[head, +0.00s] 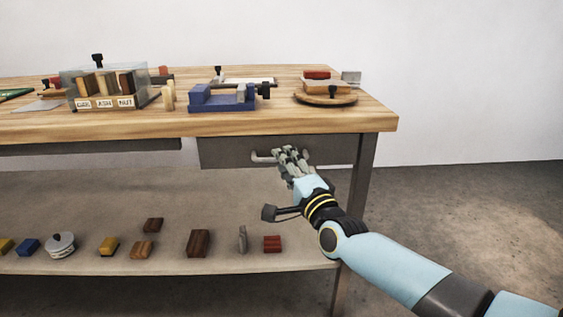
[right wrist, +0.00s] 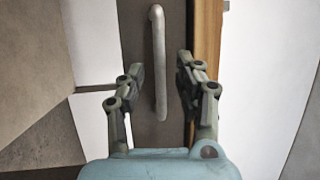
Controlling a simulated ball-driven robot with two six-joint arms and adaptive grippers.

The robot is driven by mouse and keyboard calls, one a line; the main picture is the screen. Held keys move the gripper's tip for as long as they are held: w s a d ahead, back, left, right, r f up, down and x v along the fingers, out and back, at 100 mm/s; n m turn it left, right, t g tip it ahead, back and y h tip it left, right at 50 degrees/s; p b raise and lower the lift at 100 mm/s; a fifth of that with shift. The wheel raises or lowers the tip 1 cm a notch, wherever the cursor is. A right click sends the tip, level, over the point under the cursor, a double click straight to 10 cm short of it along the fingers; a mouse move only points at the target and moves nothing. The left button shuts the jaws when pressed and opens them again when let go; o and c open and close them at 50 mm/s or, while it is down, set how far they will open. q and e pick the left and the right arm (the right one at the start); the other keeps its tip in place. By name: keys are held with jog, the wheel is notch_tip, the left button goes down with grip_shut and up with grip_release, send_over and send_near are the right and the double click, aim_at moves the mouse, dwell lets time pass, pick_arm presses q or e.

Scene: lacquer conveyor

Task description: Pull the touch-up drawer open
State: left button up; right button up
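The touch-up drawer (head: 222,152) is a grey front under the right end of the wooden workbench, and it looks closed. Its pale bar handle (head: 262,157) shows left of my right gripper (head: 290,152), which partly covers it. In the right wrist view the handle (right wrist: 158,65) runs lengthwise between the two fingers of my right gripper (right wrist: 160,82). The fingers are apart, with a gap on each side of the handle, so the gripper is open and not holding it. My left gripper is not in view.
The workbench top (head: 300,120) holds a blue vise (head: 222,104), a labelled block box (head: 105,103) and a round board (head: 325,99). A bench leg (head: 361,170) stands right of the drawer.

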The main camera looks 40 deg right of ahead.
jog(key=shift+x, duration=0.9)
grip_shut()
